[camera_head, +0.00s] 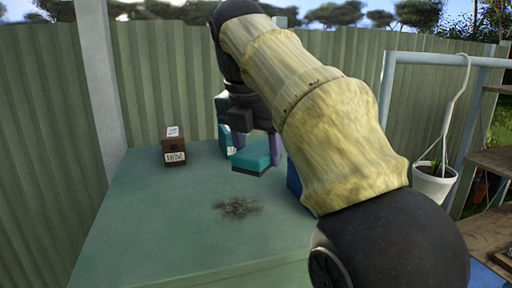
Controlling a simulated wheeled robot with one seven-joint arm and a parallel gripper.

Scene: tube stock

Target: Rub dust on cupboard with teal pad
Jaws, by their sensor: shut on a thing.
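The teal pad (252,154), with a dark underside, is at my gripper (257,145) over the back part of the green cupboard top (150,222). My gripper is shut on the pad; its purple fingers show at the pad's far side and right end. I cannot tell whether the pad touches the top. A dark brown patch of dust (237,207) lies on the cupboard top, in front of the pad and apart from it. My arm hides part of the cupboard's right side.
A dark red box (174,150) with white labels stands at the back left. A teal item with a label (225,140) stands just behind the pad. A blue object (293,179) is partly hidden by my arm. A white hanging pot (435,183) is at right. The front left top is clear.

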